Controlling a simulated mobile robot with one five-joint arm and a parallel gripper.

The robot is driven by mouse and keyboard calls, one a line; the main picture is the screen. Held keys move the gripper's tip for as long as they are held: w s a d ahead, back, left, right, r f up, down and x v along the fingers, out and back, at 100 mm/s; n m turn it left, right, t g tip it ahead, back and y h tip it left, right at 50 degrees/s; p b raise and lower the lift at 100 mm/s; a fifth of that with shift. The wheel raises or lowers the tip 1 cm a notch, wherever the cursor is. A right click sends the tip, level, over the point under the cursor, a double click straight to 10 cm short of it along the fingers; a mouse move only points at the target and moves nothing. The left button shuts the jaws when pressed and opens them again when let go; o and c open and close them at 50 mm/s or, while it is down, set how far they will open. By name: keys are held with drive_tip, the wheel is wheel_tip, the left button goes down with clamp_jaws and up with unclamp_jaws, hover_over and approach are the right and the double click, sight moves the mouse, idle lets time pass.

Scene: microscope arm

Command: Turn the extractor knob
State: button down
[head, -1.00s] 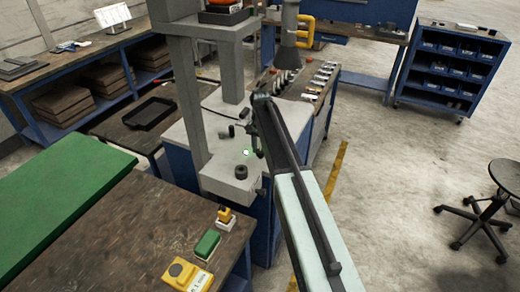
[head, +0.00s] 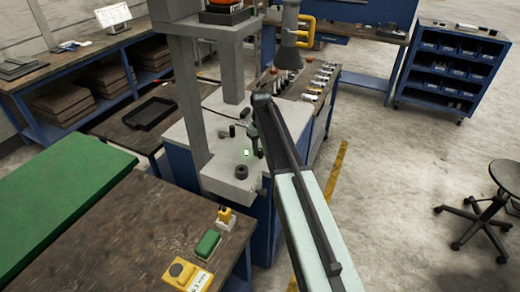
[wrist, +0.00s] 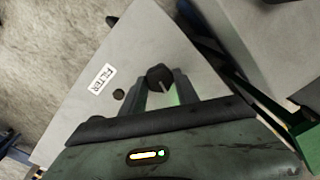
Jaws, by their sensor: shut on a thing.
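In the wrist view, a black round knob (wrist: 158,76) with a light pointer line stands on a pale grey panel (wrist: 150,40). My gripper (wrist: 162,86) is shut on this knob, with one grey finger on each side of it. A white label reading FILTER (wrist: 103,79) is on the panel to the left of the knob. In the head view, my gripper (head: 257,150) hangs from the end of my arm beside the grey machine (head: 217,185). The knob between the fingers cannot be made out there.
A small black round part (head: 241,172) stands on the machine's front ledge. A wooden bench (head: 120,235) with a green box (head: 207,244) and a yellow button box (head: 186,274) is in front. A stool (head: 485,205) stands right on open floor.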

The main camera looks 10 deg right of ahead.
sight(261, 151)
drive_tip(key=shift+w+n, duration=0.1)
drive_tip(key=shift+n, duration=1.5)
drive_tip(key=c, duration=0.9)
unclamp_jaws()
wheel_tip(261, 151, up, 8)
drive_tip(key=p, duration=0.8)
drive_tip(key=shift+f, duration=0.1)
